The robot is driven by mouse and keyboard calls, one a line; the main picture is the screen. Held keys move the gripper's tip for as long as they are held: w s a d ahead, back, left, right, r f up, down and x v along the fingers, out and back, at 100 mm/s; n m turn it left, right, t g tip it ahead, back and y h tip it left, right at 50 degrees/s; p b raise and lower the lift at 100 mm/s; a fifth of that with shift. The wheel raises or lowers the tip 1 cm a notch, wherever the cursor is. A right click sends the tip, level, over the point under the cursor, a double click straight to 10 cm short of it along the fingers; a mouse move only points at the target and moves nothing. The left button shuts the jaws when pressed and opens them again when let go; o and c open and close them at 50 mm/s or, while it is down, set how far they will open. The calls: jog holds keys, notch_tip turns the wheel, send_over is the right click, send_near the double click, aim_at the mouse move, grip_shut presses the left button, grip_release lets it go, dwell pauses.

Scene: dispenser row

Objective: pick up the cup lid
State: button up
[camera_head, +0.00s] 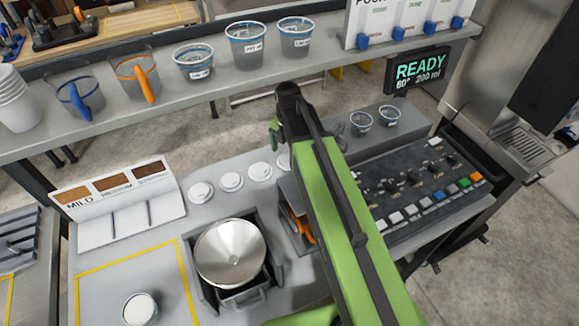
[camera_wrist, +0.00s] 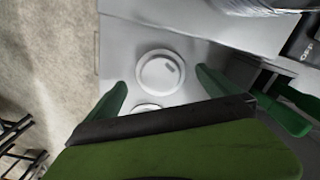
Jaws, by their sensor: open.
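Several white cup lids lie in a row on the grey counter, among them one lid (camera_head: 231,181) left of my arm. In the wrist view one white lid (camera_wrist: 161,73) lies flat on the counter, ahead of and between the two green fingers of my gripper (camera_wrist: 160,90). A second lid (camera_wrist: 146,107) is partly hidden by my gripper's dark body. The fingers are apart and nothing is between them in contact. In the head view my gripper (camera_head: 277,128) is partly hidden behind the arm's end, above the back of the counter.
A metal funnel (camera_head: 231,252) sits in a dark holder in front of the lids. A button panel (camera_head: 417,188) is to the right. A shelf (camera_head: 190,98) with clear cups and jugs runs behind. A white cup (camera_head: 139,308) stands at front left.

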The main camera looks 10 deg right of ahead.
jog(key=shift+f, duration=0.9)
jog(key=shift+s+r, duration=0.1)
jog(key=shift+r, duration=0.1)
jog(key=c, duration=1.4)
